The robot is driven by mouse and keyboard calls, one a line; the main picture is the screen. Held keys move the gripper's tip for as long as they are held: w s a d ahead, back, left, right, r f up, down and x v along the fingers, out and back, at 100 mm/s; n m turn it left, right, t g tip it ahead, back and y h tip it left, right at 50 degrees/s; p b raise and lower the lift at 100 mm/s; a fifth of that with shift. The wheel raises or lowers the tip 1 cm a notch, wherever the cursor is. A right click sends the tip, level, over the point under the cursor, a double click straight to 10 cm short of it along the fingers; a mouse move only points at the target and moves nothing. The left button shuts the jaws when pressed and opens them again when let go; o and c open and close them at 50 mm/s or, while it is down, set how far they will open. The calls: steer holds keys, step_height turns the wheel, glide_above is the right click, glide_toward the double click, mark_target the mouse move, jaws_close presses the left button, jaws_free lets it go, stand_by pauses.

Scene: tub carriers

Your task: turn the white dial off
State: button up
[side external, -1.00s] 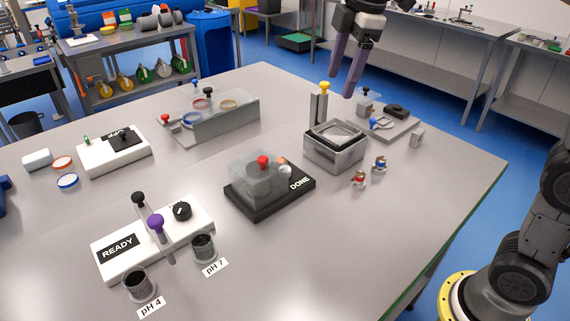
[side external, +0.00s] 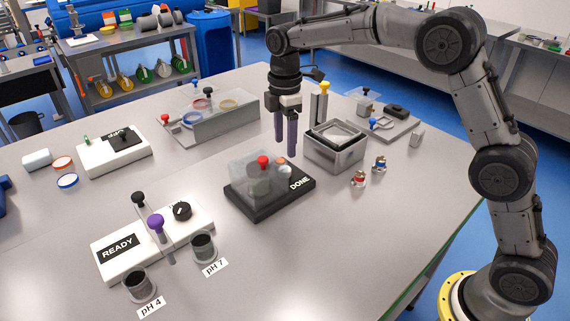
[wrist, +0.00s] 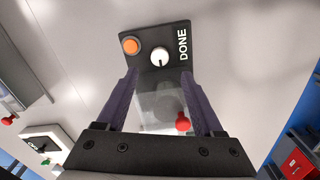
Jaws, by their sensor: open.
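The white dial (wrist: 159,57) sits on the black DONE base (wrist: 170,38), beside an orange button (wrist: 131,46). In the wrist view its dark mark points down toward the picture's bottom. In the side view the dial (side external: 285,172) is small, behind a clear box with a red knob (side external: 263,161). My gripper (side external: 286,148) hangs pointing down above the back part of the DONE base, apart from the dial. Its two purple fingers are open and empty. In the wrist view the dial shows between and just beyond the fingertips (wrist: 158,76).
A metal bin (side external: 335,150) stands close right of my gripper, with a tall yellow-topped post (side external: 322,100) behind it. A white READY box (side external: 150,240) with a black dial (side external: 182,211) is at front left. Two small parts (side external: 369,172) lie right. Table between is clear.

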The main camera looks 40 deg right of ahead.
step_height(320, 180, down, 8)
steer(key=shift+r, duration=0.15)
stand_by(0.3)
jaws_close()
